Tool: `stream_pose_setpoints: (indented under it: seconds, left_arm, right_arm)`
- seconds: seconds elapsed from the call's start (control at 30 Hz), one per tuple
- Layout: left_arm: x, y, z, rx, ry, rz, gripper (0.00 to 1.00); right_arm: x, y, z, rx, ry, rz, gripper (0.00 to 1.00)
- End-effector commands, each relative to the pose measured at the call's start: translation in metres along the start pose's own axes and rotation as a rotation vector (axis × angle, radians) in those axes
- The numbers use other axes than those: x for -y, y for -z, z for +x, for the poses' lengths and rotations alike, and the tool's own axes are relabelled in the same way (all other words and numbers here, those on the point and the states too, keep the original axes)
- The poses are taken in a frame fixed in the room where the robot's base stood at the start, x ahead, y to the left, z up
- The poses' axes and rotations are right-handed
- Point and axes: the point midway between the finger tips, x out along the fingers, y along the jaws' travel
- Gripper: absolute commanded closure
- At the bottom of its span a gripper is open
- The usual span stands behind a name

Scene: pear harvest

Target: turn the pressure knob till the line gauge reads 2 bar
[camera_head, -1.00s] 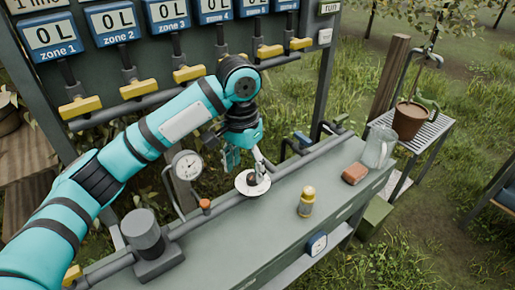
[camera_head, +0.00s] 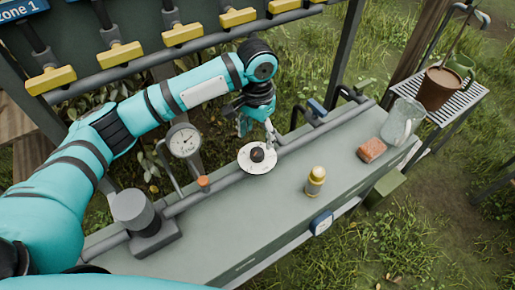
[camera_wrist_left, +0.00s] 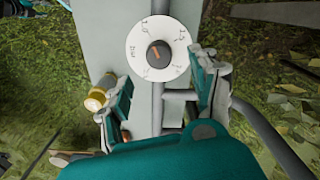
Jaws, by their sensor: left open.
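The pressure knob (camera_head: 257,155) is a dark knob on a round white dial on the bench pipe. In the left wrist view the knob (camera_wrist_left: 158,54) has an orange pointer line, and its dial carries marks around the edge. My left gripper (camera_head: 256,127) is open just behind the dial. In the left wrist view its two fingers (camera_wrist_left: 160,105) stand apart below the dial, with nothing between them but pipe and bench. The line gauge (camera_head: 184,141) is a round white dial left of the knob; its reading is too small to tell. My right gripper is not in view.
A small yellow-capped bottle (camera_head: 315,181) stands right of the knob. A reddish block (camera_head: 371,150) and a clear jug (camera_head: 402,122) are farther right. An orange-capped fitting (camera_head: 203,183) and a grey cylinder (camera_head: 137,213) sit left. Yellow valve handles (camera_head: 120,55) line the rack behind.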

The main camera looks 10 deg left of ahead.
Motion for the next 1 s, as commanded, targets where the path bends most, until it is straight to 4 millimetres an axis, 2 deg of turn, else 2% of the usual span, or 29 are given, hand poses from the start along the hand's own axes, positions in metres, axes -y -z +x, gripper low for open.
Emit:
stream_pose_setpoints:
  seconds: [0.03,0.2,0.33,0.5,0.77,1.0]
  left_arm:
    - [0.0,-0.001,0.011,0.004,0.0,-0.001,0.38]
    - [0.0,-0.001,0.044,0.003,0.001,-0.001,0.38]
    - [0.0,-0.001,0.06,0.002,0.0,0.0,0.38]
    - [0.0,0.0,0.071,0.0,0.001,0.001,0.38]
    - [0.0,0.0,0.072,-0.001,0.001,0.001,0.38]
    - [0.0,0.0,0.072,-0.001,0.0,0.001,0.66]
  right_arm:
    - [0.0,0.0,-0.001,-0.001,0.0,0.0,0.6]
    - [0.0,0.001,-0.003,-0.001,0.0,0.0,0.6]
    - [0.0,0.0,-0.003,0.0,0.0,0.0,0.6]
    - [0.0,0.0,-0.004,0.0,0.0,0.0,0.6]
    - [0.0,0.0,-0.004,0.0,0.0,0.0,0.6]
    - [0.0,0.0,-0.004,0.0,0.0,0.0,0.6]
